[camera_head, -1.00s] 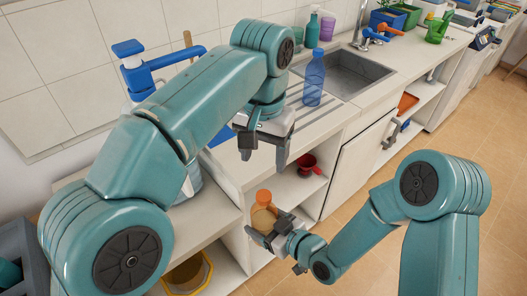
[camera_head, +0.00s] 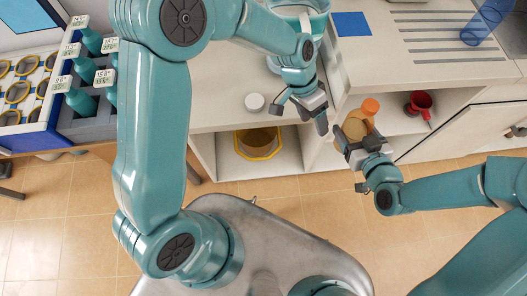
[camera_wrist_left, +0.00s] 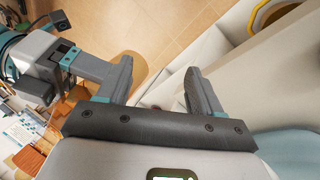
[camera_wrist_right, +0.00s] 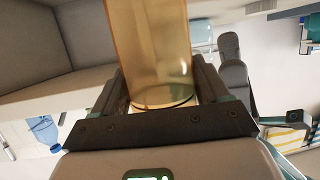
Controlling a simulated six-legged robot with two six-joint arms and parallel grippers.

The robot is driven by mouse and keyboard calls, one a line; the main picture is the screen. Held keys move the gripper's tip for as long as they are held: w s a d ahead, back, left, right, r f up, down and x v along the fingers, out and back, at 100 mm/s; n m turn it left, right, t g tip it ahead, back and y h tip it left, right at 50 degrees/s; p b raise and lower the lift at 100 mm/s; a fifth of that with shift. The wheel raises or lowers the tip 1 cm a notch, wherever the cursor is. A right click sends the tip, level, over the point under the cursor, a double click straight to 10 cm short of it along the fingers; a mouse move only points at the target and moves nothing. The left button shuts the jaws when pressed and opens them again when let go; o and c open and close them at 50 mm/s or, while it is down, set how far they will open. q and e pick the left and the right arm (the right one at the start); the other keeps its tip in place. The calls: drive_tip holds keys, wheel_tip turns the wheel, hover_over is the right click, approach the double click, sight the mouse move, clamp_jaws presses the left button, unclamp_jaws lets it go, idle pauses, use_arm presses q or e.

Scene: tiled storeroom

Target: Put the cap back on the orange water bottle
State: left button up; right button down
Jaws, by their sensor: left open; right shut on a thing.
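The orange, see-through water bottle (camera_head: 355,127) is in my right gripper (camera_head: 354,146), which is shut on it in front of the counter. The bottle fills the middle of the right wrist view (camera_wrist_right: 150,45), between the fingers. Its narrower orange top end (camera_head: 370,106) points up and away in the head view. A small white round thing that looks like a cap (camera_head: 254,102) lies on the counter near its front edge. My left gripper (camera_head: 301,117) is open and empty, between the white cap and the bottle. No cap shows in the left wrist view.
A yellow-rimmed container (camera_head: 258,143) stands on the shelf below the counter. A red funnel-like thing (camera_head: 419,103) is on the shelf at right. Labelled teal bottles (camera_head: 82,101) stand at left.

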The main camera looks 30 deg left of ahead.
drive_tip(key=shift+w+f, duration=0.1)
drive_tip(key=shift+w, duration=0.1)
drive_tip(key=shift+s, duration=0.1)
use_arm(q)
drive_tip(key=s+a+f+n, duration=0.2)
drive_tip(key=s+f+n, duration=0.2)
drive_tip(key=s+f, duration=0.4)
drive_tip(key=s+a+f+n+t+y, duration=0.1)
drive_tip(key=s+a+f+n, duration=0.2)
drive_tip(key=s+f, duration=0.5)
drive_tip(key=shift+s+a+f+n, duration=0.15)
drive_tip(key=shift+a+f+n, duration=0.3)
drive_tip(key=shift+f, duration=0.45)
drive_tip(key=shift+d, duration=0.1)
